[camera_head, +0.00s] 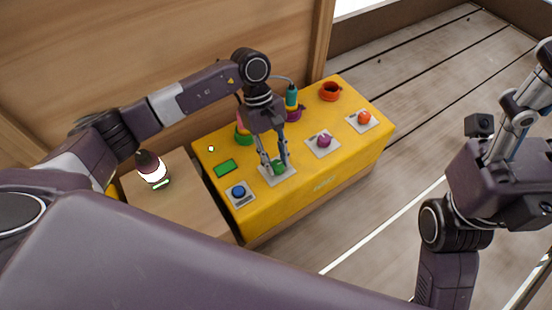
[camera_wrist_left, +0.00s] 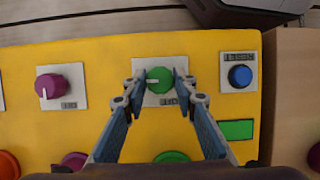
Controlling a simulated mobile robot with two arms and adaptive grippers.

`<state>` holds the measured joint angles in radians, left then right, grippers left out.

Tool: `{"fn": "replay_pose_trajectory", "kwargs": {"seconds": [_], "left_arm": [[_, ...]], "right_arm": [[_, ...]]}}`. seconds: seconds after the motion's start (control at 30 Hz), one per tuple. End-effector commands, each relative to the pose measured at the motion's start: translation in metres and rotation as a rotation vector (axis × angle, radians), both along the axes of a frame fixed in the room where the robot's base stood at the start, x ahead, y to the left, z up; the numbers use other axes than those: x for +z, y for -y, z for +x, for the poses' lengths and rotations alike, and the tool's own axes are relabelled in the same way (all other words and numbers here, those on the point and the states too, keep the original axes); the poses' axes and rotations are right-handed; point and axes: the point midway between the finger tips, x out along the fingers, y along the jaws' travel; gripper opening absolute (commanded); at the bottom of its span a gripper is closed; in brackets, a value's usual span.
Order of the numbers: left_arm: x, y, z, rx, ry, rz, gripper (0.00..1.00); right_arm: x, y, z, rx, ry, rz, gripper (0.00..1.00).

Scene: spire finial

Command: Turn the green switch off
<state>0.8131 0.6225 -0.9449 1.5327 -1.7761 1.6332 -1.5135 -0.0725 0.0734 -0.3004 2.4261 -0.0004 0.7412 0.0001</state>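The green switch (camera_head: 279,167) is a round knob on a white square plate on top of the yellow box (camera_head: 256,207). In the left wrist view the green switch (camera_wrist_left: 160,80) shows a pale pointer line toward its left side. My left gripper (camera_head: 274,163) reaches down over it. In the left wrist view the left gripper's fingertips (camera_wrist_left: 160,76) stand on either side of the knob, with a small gap at each side, so it looks open around it. My right gripper (camera_head: 522,95) is at the right edge, away from the box, partly cut off; its fingertips are unclear.
A blue button (camera_head: 238,190) and a green rectangle (camera_head: 224,168) lie left of the switch. A purple knob (camera_head: 324,140) and an orange-red knob (camera_head: 363,118) sit to its right. A wooden wall rises behind.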

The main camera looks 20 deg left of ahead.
Motion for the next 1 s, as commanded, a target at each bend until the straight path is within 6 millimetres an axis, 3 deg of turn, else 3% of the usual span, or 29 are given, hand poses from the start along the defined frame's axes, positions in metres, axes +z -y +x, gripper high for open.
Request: {"fn": "replay_pose_trajectory", "kwargs": {"seconds": [0.13, 0.47, 0.73, 1.0], "left_arm": [[0.0, 0.0, 0.0, 0.0, 0.0, 0.0, 0.02], [0.001, -0.001, 0.0, 0.056, 0.0, 0.001, 0.02], [0.003, -0.002, -0.002, 0.235, 0.0, 0.002, 0.02], [0.004, -0.002, -0.004, 0.49, -0.001, 0.002, 0.02]], "right_arm": [[0.0, 0.0, 0.0, 0.0, 0.0, 0.0, 0.57], [0.003, 0.0, 0.0, 0.001, -0.002, 0.002, 0.57], [0.002, 0.002, -0.001, 0.002, -0.026, 0.01, 0.57], [-0.012, 0.003, 0.001, 0.005, -0.102, 0.006, 0.57]]}}
